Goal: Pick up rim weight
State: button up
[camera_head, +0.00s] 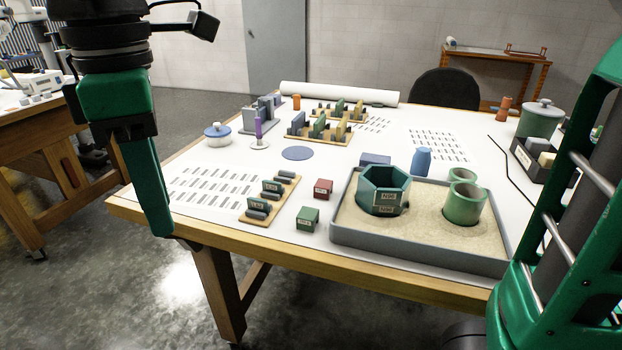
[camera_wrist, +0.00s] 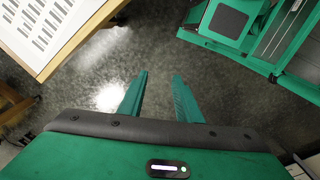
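No thing can be surely read as the rim weight; labels are too small. A small green block (camera_head: 308,218) and a small red block (camera_head: 322,189), both with pale labels, sit on the table left of the sand tray (camera_head: 415,262). In the tray stand a dark green hexagonal pot (camera_head: 369,196) and green cylinders (camera_head: 463,207). My gripper (camera_wrist: 160,75) is open and empty in the wrist view, its two fingers apart over bare floor. In the head view it hangs at the left, beyond the table's front left edge; only one finger shows clearly.
A wooden rack (camera_head: 262,215) of small blocks stands left of the green block. The table's wooden edge (camera_head: 215,247) is nearest me.

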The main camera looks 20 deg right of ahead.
jog(key=shift+w, duration=0.4)
jog(key=o, duration=0.6)
jog(key=shift+w, duration=0.1)
jog(key=shift+c, duration=0.2)
jog(key=shift+o, duration=0.4)
jog(key=w+d+f+m, duration=0.2)
jog(key=w+d, duration=0.3)
jog(key=w, duration=0.3)
jog(key=shift+w+d+f+y, duration=0.25)
jog(key=shift+d+y, duration=0.05)
jog(key=shift+d, duration=0.1)
jog(key=m+t+y, duration=0.3)
jog(key=m, duration=0.4)
send_near(324, 183)
jog(key=x, duration=0.3)
jog(key=shift+w+a, duration=0.25)
jog(key=shift+w, duration=0.05)
jog(key=shift+d+x, duration=0.2)
jog(key=shift+x, duration=2.45)
